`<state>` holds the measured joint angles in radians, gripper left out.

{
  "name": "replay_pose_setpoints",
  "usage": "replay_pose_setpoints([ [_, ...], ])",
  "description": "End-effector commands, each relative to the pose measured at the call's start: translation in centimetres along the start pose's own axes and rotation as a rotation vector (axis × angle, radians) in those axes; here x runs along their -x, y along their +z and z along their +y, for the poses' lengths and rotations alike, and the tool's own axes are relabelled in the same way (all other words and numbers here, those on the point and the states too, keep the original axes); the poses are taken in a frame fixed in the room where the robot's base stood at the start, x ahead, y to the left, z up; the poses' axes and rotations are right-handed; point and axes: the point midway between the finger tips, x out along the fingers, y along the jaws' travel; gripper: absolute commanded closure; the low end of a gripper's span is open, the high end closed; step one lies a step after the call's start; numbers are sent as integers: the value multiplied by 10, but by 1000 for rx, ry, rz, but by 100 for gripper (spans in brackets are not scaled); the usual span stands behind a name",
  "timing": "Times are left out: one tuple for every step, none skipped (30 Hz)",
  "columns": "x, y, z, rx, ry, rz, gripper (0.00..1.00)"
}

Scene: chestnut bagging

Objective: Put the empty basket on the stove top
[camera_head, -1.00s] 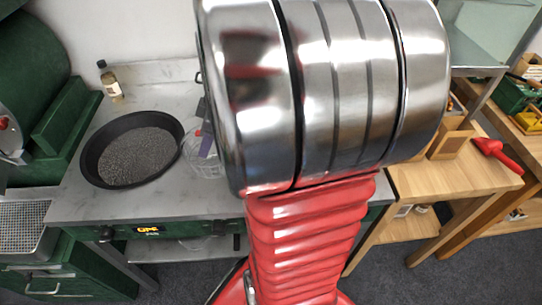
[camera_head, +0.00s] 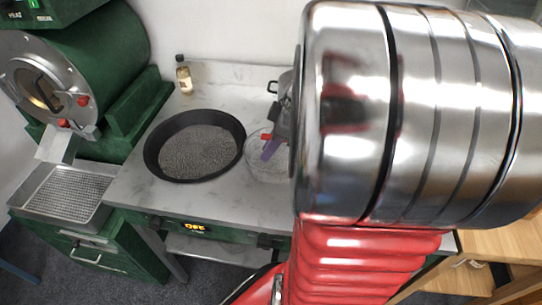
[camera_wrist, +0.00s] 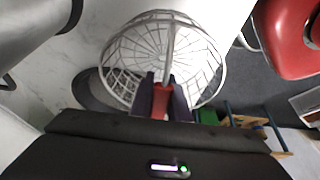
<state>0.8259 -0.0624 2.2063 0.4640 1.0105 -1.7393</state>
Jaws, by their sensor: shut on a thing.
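The wire basket (camera_wrist: 208,62) is in the middle of the wrist view, and nothing shows inside it. My gripper (camera_wrist: 163,98) is shut on its red handle (camera_wrist: 160,90), between the purple fingers. In the head view the basket (camera_head: 258,166) shows partly beside my gripper (camera_head: 268,148); my arm hides the rest. It is at or above the pale marbled stove top (camera_head: 150,200), just right of a round black pan (camera_head: 150,165). I cannot tell whether the basket touches the stove top.
A green drum roaster (camera_head: 105,55) with a metal tray (camera_head: 65,195) stands at the left. A small bottle (camera_head: 184,78) stands at the back of the stove top. A wooden table (camera_head: 490,243) is at the right. The front left of the stove top is clear.

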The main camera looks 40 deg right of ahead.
Motion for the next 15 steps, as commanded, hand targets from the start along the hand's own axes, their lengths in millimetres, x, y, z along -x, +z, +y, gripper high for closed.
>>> replay_pose_setpoints([
  [-8,3,-1,-3,-3,-1,100],
  [-12,5,-1,-4,-4,-1,100],
  [-18,8,-1,-4,-4,-1,100],
  [-23,10,-1,-3,-4,0,100],
  [-28,12,-1,-4,-4,0,100],
  [-34,14,-1,-4,-3,0,100],
  [-37,16,-1,-4,-3,-1,100],
  [-40,17,-1,-3,-2,-1,100],
  [-44,18,0,-3,-2,0,100],
  [-45,19,0,-3,-1,0,100],
  [-46,19,0,-3,-1,0,100],
  [-47,20,0,-3,0,1,100],
  [-47,20,0,-3,1,1,100],
  [-47,20,0,-3,1,1,100],
  [-47,20,0,-3,1,1,100],
])
